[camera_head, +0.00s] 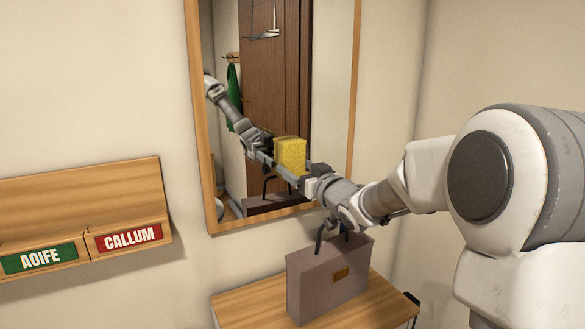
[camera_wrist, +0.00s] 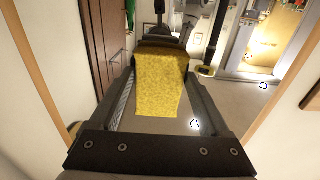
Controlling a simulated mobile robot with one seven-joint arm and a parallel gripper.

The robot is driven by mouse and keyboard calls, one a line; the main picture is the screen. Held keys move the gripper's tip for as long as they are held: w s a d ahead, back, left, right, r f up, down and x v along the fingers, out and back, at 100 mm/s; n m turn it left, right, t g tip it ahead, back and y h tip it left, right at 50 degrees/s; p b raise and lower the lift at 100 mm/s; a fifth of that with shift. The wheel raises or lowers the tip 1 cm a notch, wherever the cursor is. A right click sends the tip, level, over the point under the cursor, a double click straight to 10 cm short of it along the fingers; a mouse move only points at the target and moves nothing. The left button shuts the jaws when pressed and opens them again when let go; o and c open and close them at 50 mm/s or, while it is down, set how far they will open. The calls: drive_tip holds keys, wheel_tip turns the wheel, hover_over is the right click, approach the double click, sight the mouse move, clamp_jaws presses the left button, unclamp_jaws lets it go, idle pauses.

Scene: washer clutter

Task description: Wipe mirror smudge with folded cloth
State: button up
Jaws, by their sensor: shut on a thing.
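The mirror (camera_head: 340,100) hangs upright on the wall in a wooden frame and reflects a door, a green item and my arm. My gripper (camera_head: 278,166) reaches in from the right, in front of the mirror's lower part. It is shut on a yellow folded cloth (camera_head: 291,152). In the wrist view the cloth (camera_wrist: 158,85) sits between the two fingers, facing the mirror. I cannot tell whether the cloth touches the glass. I cannot make out the smudge clearly; small pale spots show on the glass in the wrist view.
A mauve case (camera_head: 328,280) with a dark handle stands on a wooden bench (camera_head: 245,306) below my wrist. A wooden wall shelf (camera_head: 80,205) with AOIFE and CALLUM name labels is at the left. The wall between shelf and mirror is clear.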

drive_tip(key=shift+w+d+p, duration=0.4)
drive_tip(key=shift+d+p, duration=0.05)
drive_tip(key=shift+d, duration=0.5)
drive_tip(key=shift+w+d+p, duration=0.35)
drive_tip(key=shift+d+p, duration=0.05)
drive_tip(key=shift+d, duration=0.6)
drive_tip(key=shift+w+d+p, duration=0.4)
drive_tip(key=shift+d+p, duration=0.05)
drive_tip(key=shift+d, duration=0.5)
drive_tip(key=shift+w, duration=0.1)
drive_tip(key=shift+a, duration=0.1)
